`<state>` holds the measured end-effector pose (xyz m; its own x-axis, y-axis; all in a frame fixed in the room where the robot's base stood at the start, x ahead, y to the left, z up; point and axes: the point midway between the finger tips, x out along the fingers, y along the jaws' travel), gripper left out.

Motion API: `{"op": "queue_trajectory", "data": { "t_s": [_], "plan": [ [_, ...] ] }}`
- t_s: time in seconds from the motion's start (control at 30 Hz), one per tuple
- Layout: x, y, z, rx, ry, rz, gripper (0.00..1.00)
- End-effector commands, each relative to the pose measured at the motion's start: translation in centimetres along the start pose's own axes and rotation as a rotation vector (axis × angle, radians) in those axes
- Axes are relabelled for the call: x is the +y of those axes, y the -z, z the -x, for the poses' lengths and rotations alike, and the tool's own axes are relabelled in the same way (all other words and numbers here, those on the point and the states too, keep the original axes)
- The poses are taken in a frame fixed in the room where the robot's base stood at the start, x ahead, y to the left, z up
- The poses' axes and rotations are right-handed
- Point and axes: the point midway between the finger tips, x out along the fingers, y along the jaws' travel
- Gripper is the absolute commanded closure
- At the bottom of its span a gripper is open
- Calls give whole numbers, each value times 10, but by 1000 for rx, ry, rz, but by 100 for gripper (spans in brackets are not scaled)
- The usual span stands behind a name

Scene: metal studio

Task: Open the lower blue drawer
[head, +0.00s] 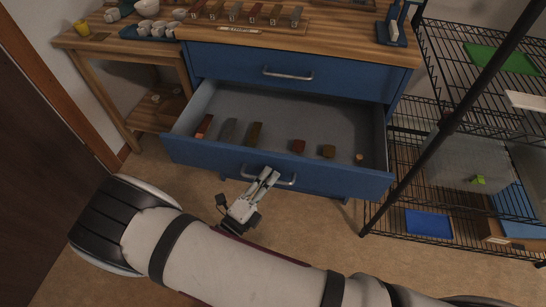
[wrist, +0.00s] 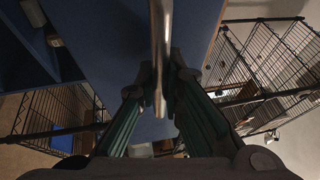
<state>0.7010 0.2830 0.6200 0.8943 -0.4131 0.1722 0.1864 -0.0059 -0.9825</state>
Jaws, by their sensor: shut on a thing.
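The lower blue drawer (head: 225,157) in the head view is pulled well out of the blue cabinet. Its grey inside shows, with several small wooden and grey blocks lying in it. Its metal bar handle (head: 286,182) is on the front panel. My gripper (head: 266,176) is at the left part of this handle, shut on it. In the wrist view the handle (wrist: 160,60) runs between the two fingers of my gripper (wrist: 160,95), with the blue drawer front (wrist: 110,50) behind. The upper blue drawer (head: 330,76) is shut.
A wooden worktop (head: 330,40) with samples and a blue tray (head: 145,33) lies above. A black wire shelf (head: 430,165) stands close at the right. A wooden side table (head: 110,50) is at the left. Bare carpet (head: 190,185) lies in front of the drawer.

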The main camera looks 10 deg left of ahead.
Motion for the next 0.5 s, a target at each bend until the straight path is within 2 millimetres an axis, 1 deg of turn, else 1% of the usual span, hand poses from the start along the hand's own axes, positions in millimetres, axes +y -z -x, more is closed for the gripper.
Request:
{"op": "queue_trajectory", "data": {
  "t_s": [0.03,0.1,0.2,0.33,0.5],
  "plan": [
    [-1,3,8,-3,-3,-1,100],
    [-3,6,17,-3,-5,-1,100],
    [-4,10,26,-2,-4,-1,100],
    [-6,13,33,-1,-4,-1,100],
    [-6,14,36,0,-4,-2,100]
  ]
}}
